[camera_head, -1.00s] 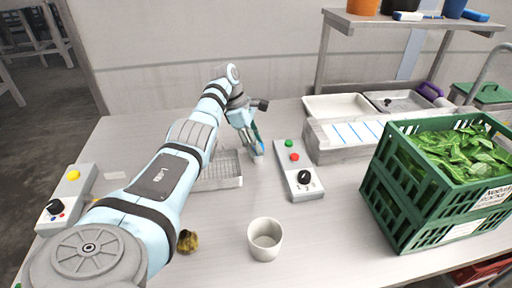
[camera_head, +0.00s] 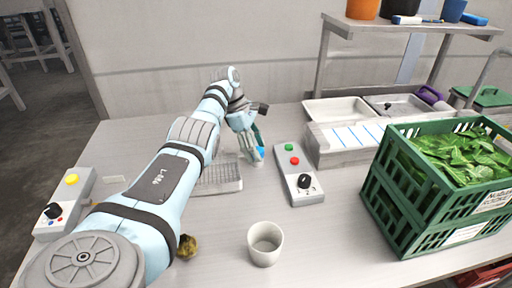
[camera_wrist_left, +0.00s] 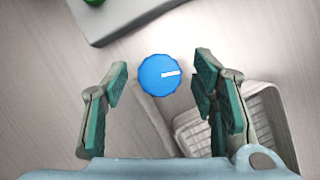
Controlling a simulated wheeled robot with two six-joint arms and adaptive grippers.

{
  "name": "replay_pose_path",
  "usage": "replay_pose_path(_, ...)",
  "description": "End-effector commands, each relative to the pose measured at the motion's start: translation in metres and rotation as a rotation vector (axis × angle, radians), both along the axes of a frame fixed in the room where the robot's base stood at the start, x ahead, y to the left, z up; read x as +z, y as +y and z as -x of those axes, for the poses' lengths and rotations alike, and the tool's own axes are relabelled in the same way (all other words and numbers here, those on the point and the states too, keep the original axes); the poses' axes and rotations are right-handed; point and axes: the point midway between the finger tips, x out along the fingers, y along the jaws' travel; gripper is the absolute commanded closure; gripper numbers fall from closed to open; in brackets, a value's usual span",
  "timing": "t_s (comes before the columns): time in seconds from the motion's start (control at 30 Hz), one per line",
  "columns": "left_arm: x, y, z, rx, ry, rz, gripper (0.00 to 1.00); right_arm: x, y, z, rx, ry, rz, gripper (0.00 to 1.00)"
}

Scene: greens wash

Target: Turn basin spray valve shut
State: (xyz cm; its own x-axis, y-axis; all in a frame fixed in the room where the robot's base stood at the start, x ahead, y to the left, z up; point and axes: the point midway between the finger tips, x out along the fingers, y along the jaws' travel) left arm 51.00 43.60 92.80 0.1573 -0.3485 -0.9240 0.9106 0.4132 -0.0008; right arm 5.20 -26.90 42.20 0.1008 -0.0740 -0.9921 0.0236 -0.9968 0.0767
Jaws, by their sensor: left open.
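The blue round valve knob (camera_wrist_left: 160,75) with a white pointer line sits between the fingers of my left gripper (camera_wrist_left: 161,70) in the left wrist view. The line points right. The fingers are open, with a gap on each side of the knob. In the head view my left gripper (camera_head: 252,155) points down over the table, and only a bit of the blue knob (camera_head: 260,151) shows by its fingers. My right gripper is not in view.
A wire-like tray (camera_head: 218,175) lies beside the knob. A grey control box (camera_head: 299,175) with green and red buttons stands to its right. A white cup (camera_head: 265,243) stands in front. A green crate (camera_head: 412,232) of leaves is at the right. Another control box (camera_head: 65,205) is at the left.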

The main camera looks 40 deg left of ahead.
Motion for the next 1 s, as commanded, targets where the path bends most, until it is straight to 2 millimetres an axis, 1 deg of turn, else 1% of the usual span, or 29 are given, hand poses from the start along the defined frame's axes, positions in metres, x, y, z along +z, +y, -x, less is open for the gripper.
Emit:
replay_pose_path(0.07,0.001,0.000,0.000,0.000,-0.001,0.000,0.47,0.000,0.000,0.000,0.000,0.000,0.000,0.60)
replay_pose_path(0.17,0.012,0.000,-0.001,0.000,-0.003,0.000,0.47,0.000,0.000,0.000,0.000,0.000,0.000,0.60)
replay_pose_path(0.27,0.035,0.000,-0.001,0.001,-0.005,0.000,0.47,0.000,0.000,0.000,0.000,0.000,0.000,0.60)
replay_pose_path(0.4,0.072,0.000,-0.001,-0.001,-0.004,0.001,0.47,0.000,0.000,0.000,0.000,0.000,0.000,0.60)
replay_pose_path(0.5,0.091,0.000,-0.001,0.001,-0.003,0.002,0.47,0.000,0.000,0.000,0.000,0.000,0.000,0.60)
replay_pose_path(0.57,0.097,0.000,0.000,0.000,-0.002,0.001,0.47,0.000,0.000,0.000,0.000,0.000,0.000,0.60)
replay_pose_path(0.67,0.100,0.000,0.000,0.000,0.001,0.000,0.47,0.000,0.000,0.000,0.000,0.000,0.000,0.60)
replay_pose_path(0.87,0.099,0.000,0.000,-0.001,0.002,0.000,0.47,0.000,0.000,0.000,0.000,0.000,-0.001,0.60)
replay_pose_path(0.93,0.090,0.001,0.005,0.002,0.031,0.000,0.47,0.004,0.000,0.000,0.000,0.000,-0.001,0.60)
replay_pose_path(0.97,0.081,0.004,0.011,0.009,0.058,0.000,0.47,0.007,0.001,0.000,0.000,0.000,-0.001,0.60)
replay_pose_path(1.0,0.066,0.012,0.022,0.024,0.101,-0.007,0.47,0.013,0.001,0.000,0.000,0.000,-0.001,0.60)
